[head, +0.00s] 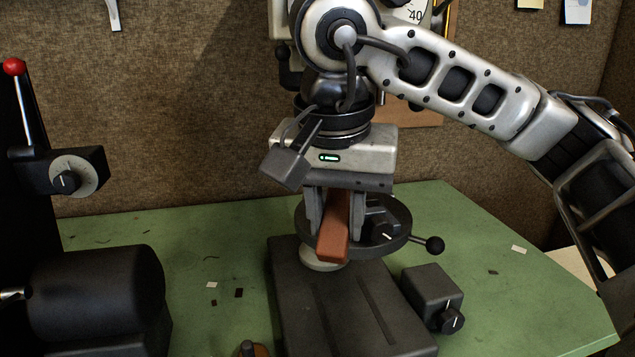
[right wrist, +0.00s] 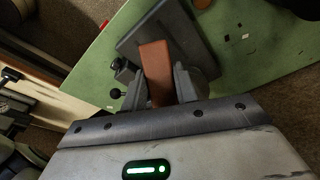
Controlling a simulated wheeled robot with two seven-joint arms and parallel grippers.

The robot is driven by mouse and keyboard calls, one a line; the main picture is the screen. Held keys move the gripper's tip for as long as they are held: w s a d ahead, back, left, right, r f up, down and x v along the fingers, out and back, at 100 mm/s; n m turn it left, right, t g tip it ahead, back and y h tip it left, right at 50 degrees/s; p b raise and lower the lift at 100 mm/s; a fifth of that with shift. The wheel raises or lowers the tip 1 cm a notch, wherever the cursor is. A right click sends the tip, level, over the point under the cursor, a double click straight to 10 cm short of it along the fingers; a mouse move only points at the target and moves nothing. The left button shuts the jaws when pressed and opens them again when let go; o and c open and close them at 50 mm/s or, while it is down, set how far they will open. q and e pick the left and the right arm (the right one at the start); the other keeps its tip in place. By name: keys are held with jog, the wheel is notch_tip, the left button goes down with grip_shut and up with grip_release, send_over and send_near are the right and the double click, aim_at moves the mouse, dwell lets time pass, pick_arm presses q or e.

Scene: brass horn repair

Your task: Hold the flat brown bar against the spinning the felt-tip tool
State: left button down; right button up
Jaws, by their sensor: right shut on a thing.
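The flat brown bar (head: 334,232) is between the fingers of my right gripper (head: 336,215), which points down and is shut on it. The bar's free end sticks out toward the front. In the right wrist view the bar (right wrist: 156,65) stands out beyond the fingers, over the dark machine base. A pale round piece (head: 320,262) shows just under the bar's end; I cannot tell if it is the felt-tip tool, if it spins, or if the bar touches it. My left gripper is not in view.
A drill-press-like machine with a slotted dark base (head: 340,310) and a round table (head: 399,232) stands under my right arm. A control box (head: 432,293) sits to its right, a black motor (head: 100,292) to the left. Green bench (head: 190,235) is mostly clear between them, with small scraps.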

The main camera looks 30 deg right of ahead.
aim_at(347, 192)
jog(key=shift+s, duration=0.3)
jog(key=shift+w, duration=0.1)
jog(key=shift+w+d, duration=2.05)
jog(key=shift+w, duration=0.3)
jog(key=shift+w+d, duration=0.35)
jog(key=shift+w, duration=0.1)
jog(key=shift+r, duration=0.1)
dwell(1.6)
jog(key=shift+s+a, duration=1.15)
jog(key=shift+s, duration=0.2)
jog(key=shift+s+a, duration=1.15)
jog(key=shift+s, duration=0.2)
